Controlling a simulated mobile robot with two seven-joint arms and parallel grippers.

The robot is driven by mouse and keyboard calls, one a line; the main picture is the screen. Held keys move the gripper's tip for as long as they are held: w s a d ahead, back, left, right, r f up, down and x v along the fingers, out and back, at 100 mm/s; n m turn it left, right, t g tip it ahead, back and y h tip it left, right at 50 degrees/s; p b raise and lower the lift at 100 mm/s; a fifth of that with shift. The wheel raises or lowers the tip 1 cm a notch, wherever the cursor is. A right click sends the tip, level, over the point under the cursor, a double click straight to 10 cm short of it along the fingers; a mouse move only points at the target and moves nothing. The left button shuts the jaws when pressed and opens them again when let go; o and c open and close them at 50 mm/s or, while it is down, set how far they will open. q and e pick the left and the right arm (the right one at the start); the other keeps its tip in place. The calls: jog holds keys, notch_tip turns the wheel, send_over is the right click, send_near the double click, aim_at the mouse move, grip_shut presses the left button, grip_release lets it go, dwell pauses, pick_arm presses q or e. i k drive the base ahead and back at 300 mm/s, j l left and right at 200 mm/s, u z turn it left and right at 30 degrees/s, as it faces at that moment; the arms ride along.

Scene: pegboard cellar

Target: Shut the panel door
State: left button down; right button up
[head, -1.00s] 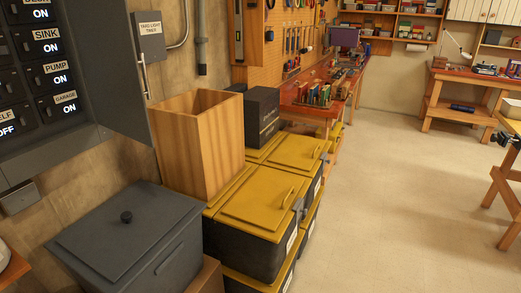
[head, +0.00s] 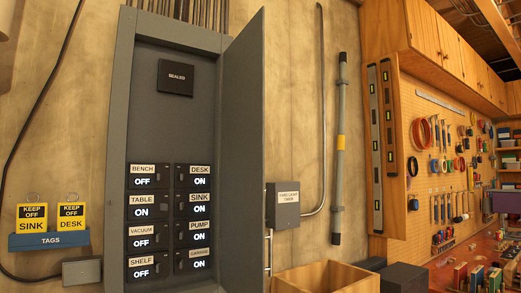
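The grey electrical panel (head: 150,110) is on the wall left of centre in the head view. Its panel door (head: 243,150) is hinged on the right side and stands open, swung out toward me. A vertical handle (head: 268,252) shows at the door's lower free edge. Inside are labelled breakers (head: 172,222): bench, table, vacuum and shelf read OFF; desk, sink, pump and garage read ON. Neither of my grippers shows in the view.
A tag rack (head: 48,241) with sink and desk tags hangs left of the panel. A small grey timer box (head: 283,206) is on the wall to the right. An open wooden box (head: 326,277) stands below right. A tool pegboard (head: 440,150) is farther right.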

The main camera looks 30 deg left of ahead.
aim_at(242, 240)
jog(key=i+l, duration=1.5)
jog(key=i, duration=0.25)
jog(key=i+l+u, duration=0.1)
jog(key=u, duration=1.3)
jog(key=l+u, duration=0.1)
jog(key=u, duration=1.15)
